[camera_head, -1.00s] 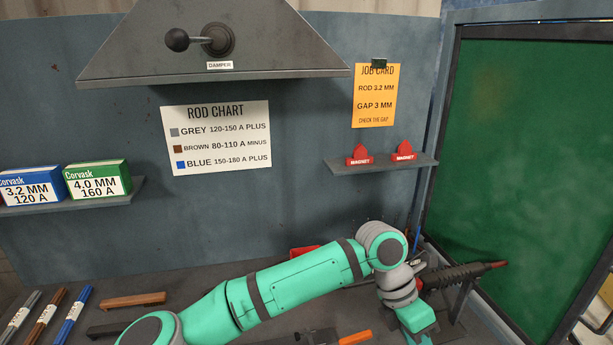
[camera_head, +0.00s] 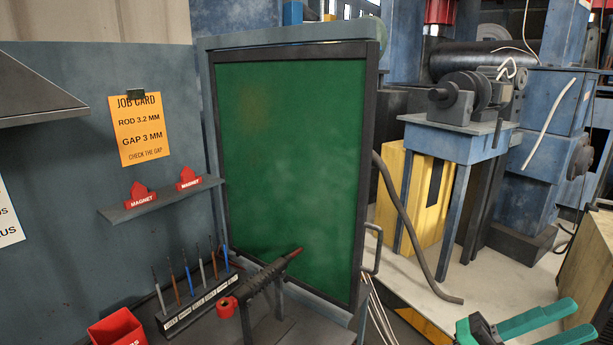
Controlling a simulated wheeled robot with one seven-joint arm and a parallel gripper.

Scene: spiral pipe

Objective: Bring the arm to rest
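My gripper (camera_head: 584,319) is at the bottom right corner, partly cut off by the lower edge. Its two teal fingers point to the right and stand apart, with only floor visible between them. A dark grey part of it shows at the left end of the fingers. The rest of my arm is out of view below. The gripper is clear of the bench and of the green screen, over the floor on the right.
A green welding screen (camera_head: 290,170) in a dark frame stands at the bench's right end. A torch (camera_head: 265,277), a rack of rods (camera_head: 198,306) and a red bin (camera_head: 117,328) are on the bench. A blue machine stand (camera_head: 458,145) and yellow cabinet (camera_head: 415,200) stand behind.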

